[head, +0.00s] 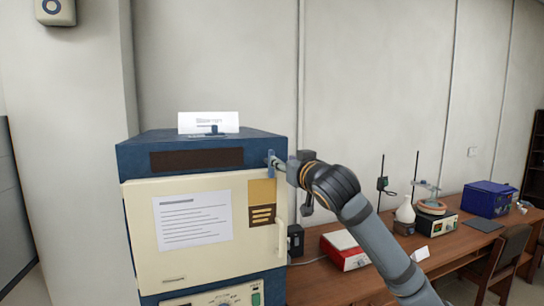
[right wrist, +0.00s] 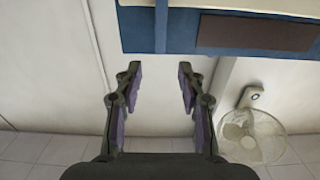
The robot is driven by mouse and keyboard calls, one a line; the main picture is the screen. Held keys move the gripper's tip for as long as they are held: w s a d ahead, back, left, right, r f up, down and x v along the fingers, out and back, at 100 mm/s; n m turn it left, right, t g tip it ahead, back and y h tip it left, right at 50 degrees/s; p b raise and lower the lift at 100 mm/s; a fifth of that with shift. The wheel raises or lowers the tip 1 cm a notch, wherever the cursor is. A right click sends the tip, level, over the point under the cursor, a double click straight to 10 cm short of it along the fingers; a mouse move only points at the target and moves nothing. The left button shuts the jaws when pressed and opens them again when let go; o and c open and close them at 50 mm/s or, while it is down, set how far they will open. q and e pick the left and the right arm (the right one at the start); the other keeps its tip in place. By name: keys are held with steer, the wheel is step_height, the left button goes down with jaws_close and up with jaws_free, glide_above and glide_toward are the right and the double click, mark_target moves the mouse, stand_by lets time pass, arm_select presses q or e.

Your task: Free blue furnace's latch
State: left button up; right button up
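The blue furnace (head: 205,139) has a cream door (head: 150,256), which is shut, with a pale handle (head: 282,230) on its right side. A narrow grey-blue upright piece that looks like the latch (head: 270,160) shows at the upper right of the front, partly hard to tell from my fingers. My right gripper (head: 276,163) is beside this corner. In the right wrist view, which is upside down, my right gripper (right wrist: 158,76) is open and empty, with the furnace edge and a narrow upright bar (right wrist: 161,28) just beyond the fingertips. My left gripper is out of view.
A label card (head: 208,122) stands on the furnace. To the right, a wooden bench (head: 330,285) holds a red-and-white device (head: 345,251), a flask (head: 405,212), a stand and a blue box (head: 487,199). A wall fan (right wrist: 254,135) shows in the wrist view.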

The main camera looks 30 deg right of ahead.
mark_target(272, 155)
steer(key=p+x, duration=0.7)
steer(key=x, duration=0.3)
steer(key=shift+w, duration=0.1)
steer(key=shift+w+d+f, duration=0.1)
steer(key=shift+w+f, duration=0.05)
steer(key=shift+w, duration=0.2)
steer(key=shift+s, duration=0.1)
jaws_close()
